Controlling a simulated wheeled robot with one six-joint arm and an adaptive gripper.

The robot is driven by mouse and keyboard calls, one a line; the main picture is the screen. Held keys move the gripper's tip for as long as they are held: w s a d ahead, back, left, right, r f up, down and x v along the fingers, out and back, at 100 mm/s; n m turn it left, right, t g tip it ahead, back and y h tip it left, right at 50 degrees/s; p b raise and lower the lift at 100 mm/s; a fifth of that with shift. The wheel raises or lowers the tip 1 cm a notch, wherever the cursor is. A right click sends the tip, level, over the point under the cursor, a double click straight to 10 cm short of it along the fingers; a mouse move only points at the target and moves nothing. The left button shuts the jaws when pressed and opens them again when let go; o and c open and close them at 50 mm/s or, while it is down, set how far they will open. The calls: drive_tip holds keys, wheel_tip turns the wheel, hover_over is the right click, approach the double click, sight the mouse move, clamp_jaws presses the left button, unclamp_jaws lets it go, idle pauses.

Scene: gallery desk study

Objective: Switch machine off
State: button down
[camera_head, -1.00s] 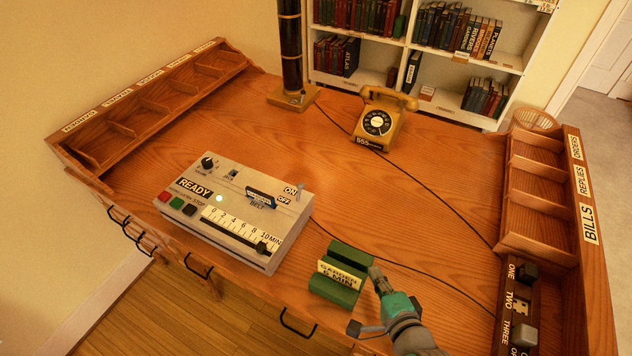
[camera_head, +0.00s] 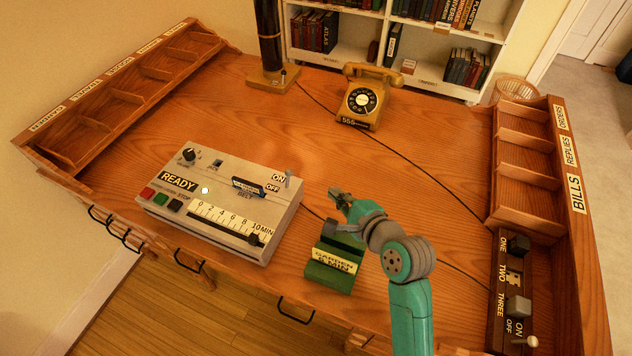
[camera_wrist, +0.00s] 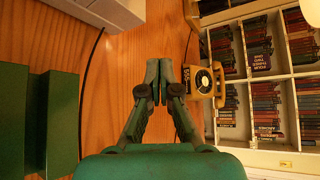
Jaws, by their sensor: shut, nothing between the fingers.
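The machine (camera_head: 220,205) is a pale grey box on the desk, left of centre, with a READY label and a small white light beside it. Its toggle lever (camera_head: 288,179) stands at the top right by the ON and OFF labels. Red, green and black buttons sit at its front left, and a 0 to 10 MIN slider along its front. My gripper (camera_head: 340,199) is to the right of the machine, above the desk and near the lever, apart from it. In the wrist view my gripper (camera_wrist: 159,75) is shut and empty.
A green holder (camera_head: 332,270) labelled GARDEN 6 MIN stands below my gripper. A yellow telephone (camera_head: 363,100) is behind, its cord crossing the desk. Pigeonhole racks line the left (camera_head: 120,95) and right (camera_head: 525,170) edges. A switch panel (camera_head: 508,290) is at the right front.

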sight(290, 176)
drive_tip(key=w+a+f, duration=0.2)
drive_tip(key=w+a, duration=0.4)
drive_tip(key=a, duration=0.2)
drive_tip(key=shift+w+a, duration=0.35)
drive_tip(key=shift+s+a+r+n+t, duration=0.1)
drive_tip(key=shift+s+n+t, duration=0.3)
drive_tip(key=shift+n+t, duration=0.25)
idle(0.5)
drive_tip(key=shift+s+a+n+t, duration=0.25)
drive_tip(key=shift+s+n+t, duration=0.2)
drive_tip(key=shift+s, duration=0.15)
drive_tip(key=shift+s+a+n+t, duration=0.2)
drive_tip(key=shift+s+n+t, duration=0.2)
drive_tip(key=shift+s, duration=0.15)
idle(1.1)
